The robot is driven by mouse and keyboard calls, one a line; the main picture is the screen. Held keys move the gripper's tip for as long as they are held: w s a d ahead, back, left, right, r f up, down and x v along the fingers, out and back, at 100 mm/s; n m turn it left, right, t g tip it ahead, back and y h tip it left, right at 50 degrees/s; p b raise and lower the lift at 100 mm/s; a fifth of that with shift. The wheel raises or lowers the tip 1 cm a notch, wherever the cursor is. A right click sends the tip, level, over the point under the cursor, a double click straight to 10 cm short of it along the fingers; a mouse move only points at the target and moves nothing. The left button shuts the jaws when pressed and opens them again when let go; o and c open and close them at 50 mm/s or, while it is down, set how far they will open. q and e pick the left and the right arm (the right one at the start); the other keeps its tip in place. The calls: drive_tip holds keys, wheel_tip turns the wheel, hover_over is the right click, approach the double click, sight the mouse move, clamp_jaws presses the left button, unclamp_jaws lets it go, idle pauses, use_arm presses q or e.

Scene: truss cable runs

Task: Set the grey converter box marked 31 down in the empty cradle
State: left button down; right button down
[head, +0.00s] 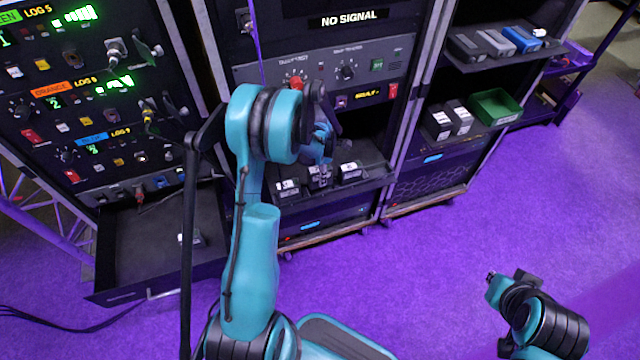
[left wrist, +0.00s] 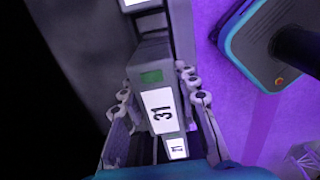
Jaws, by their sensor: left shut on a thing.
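The grey converter box marked 31 (left wrist: 152,85) stands between the two fingers of my left gripper (left wrist: 160,108) in the left wrist view. It has a green patch and a white label. The gripper is shut on it. In the head view my left gripper (head: 319,168) is over the middle rack's low shelf (head: 375,178), between a labelled box on the left (head: 288,188) and one on the right (head: 350,172). Whether the held box touches the shelf is unclear. The empty cradle cannot be made out. My right arm shows at the lower right; its fingers are not clear.
The right rack holds several boxes on an upper shelf (head: 470,57), and two labelled boxes (head: 450,120) beside a green tray (head: 495,106). An open drawer (head: 150,245) juts out at left with a small item (head: 190,238) inside. The purple floor is clear at right.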

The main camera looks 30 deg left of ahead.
use_arm(q)
wheel_tip(320, 180, down, 4)
drive_tip(key=shift+r+b, duration=0.2)
drive_tip(key=shift+b, duration=0.4)
drive_tip(key=shift+r, duration=0.1)
drive_tip(key=c, duration=1.1)
unclamp_jaws()
drive_tip(key=shift+c, duration=0.2)
